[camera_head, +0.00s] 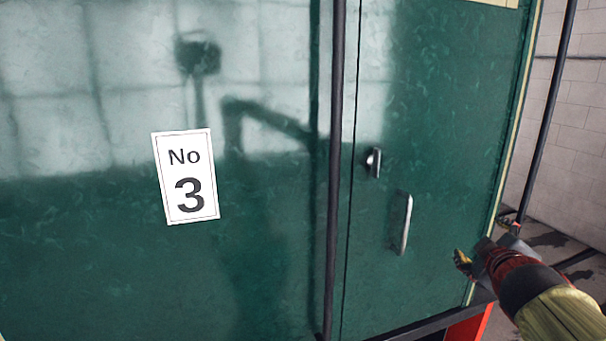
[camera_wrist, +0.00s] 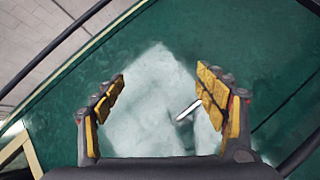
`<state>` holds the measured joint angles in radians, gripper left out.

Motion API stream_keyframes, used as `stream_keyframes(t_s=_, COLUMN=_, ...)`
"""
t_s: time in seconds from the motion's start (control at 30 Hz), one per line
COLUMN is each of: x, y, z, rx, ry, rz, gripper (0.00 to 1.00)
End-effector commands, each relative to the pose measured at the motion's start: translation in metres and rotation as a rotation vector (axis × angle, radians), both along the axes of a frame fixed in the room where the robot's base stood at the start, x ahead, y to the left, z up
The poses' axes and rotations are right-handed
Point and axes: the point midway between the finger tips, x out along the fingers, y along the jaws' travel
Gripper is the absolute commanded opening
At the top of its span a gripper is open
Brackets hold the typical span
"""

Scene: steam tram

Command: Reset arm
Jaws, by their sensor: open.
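My gripper (camera_head: 486,240) is at the lower right of the head view, in front of the right edge of the green tram side. In the wrist view my gripper (camera_wrist: 160,108) shows two yellow-padded fingers spread wide, with nothing held between them. The green door panel (camera_head: 440,110) carries a silver upright handle (camera_head: 403,224) and a small silver knob (camera_head: 373,161). The gripper is to the right of the handle and apart from it. In the wrist view a silver handle (camera_wrist: 188,110) shows between the fingers, nearer the right one, beyond them.
A white "No 3" plate (camera_head: 186,177) is on the green side at left. A dark upright rail (camera_head: 335,150) stands left of the door. Another dark pole (camera_head: 549,110) stands at right, before a pale tiled wall (camera_head: 585,120). A red part (camera_head: 468,326) shows below the door.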

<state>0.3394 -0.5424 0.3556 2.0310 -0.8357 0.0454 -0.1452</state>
Motion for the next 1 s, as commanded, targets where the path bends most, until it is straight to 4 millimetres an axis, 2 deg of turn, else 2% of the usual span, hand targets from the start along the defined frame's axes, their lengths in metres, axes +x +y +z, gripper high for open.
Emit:
stream_keyframes(t_s=0.03, x=-0.021, y=-0.002, z=-0.027, rx=0.091, ry=0.041, rz=-0.078, gripper=0.73)
stream_keyframes(t_s=0.1, x=-0.052, y=0.001, z=-0.065, rx=0.229, ry=0.107, rz=-0.185, gripper=0.73)
stream_keyframes(t_s=0.17, x=-0.079, y=0.010, z=-0.097, rx=0.338, ry=0.164, rz=-0.261, gripper=0.73)
stream_keyframes(t_s=0.23, x=-0.110, y=0.027, z=-0.130, rx=0.455, ry=0.234, rz=-0.331, gripper=0.73)
stream_keyframes(t_s=0.4, x=-0.182, y=0.087, z=-0.201, rx=0.705, ry=0.410, rz=-0.438, gripper=0.73)
stream_keyframes(t_s=0.5, x=-0.219, y=0.128, z=-0.232, rx=0.818, ry=0.504, rz=-0.453, gripper=0.73)
stream_keyframes(t_s=0.6, x=-0.245, y=0.166, z=-0.253, rx=0.896, ry=0.559, rz=-0.413, gripper=0.73)
stream_keyframes(t_s=0.67, x=-0.250, y=0.180, z=-0.257, rx=0.906, ry=0.553, rz=-0.365, gripper=0.73)
stream_keyframes(t_s=0.8, x=-0.249, y=0.190, z=-0.254, rx=0.891, ry=0.543, rz=-0.313, gripper=0.73)
stream_keyframes(t_s=1.0, x=-0.249, y=0.192, z=-0.252, rx=0.887, ry=0.545, rz=-0.307, gripper=0.73)
